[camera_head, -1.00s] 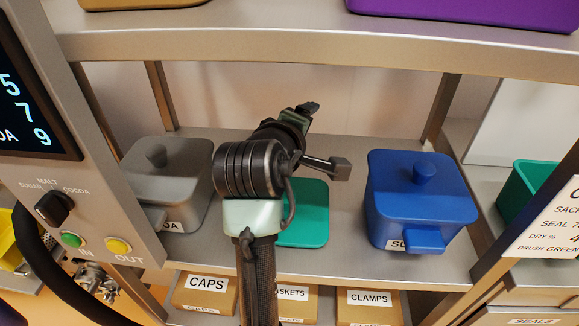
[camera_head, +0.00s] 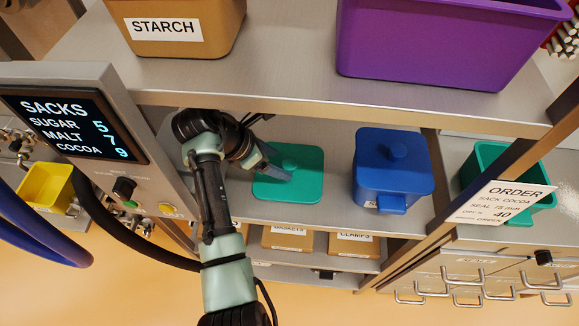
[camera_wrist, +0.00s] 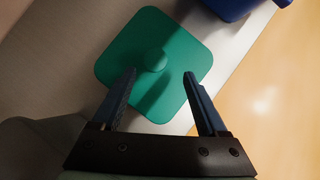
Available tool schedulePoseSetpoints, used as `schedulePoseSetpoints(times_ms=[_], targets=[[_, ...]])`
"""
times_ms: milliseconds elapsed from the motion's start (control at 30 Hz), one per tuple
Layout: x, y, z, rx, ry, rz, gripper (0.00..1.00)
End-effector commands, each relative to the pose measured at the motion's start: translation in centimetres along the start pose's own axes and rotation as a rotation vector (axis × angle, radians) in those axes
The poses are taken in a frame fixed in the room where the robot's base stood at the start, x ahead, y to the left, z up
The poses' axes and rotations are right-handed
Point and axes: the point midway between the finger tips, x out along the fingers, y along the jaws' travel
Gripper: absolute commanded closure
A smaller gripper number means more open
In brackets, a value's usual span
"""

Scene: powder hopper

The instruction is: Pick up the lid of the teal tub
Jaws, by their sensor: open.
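My gripper (camera_head: 281,172) is over the lid from the left. I cannot tell the height of the tips above the lid. The arm hides part of the shelf to the left.
A blue lidded tub (camera_head: 394,175) stands right of the lid. An open green bin (camera_head: 490,170) is beyond the post, behind an order card (camera_head: 507,203). The upper shelf (camera_head: 290,85) overhangs, with a purple bin (camera_head: 440,40) on it. The control panel (camera_head: 105,120) is at left.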

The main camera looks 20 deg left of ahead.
Motion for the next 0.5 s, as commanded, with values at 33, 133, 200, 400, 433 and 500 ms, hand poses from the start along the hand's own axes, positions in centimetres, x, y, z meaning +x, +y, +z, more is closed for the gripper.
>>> schedulePoseSetpoints(times_ms=[33, 133, 200, 400, 433, 500], targets=[[0.5, 0.1, 0.1, 0.001, 0.0, -0.001, 0.24], [1.5, 0.4, 0.2, 0.002, 0.0, 0.0, 0.24], [2.4, 0.6, 0.2, 0.003, 0.0, -0.001, 0.24], [4.7, 0.8, 0.3, 0.003, 0.0, 0.002, 0.24], [4.9, 0.8, 0.3, 0.003, 0.0, 0.003, 0.24], [5.1, 0.8, 0.3, 0.004, 0.0, 0.003, 0.24]])
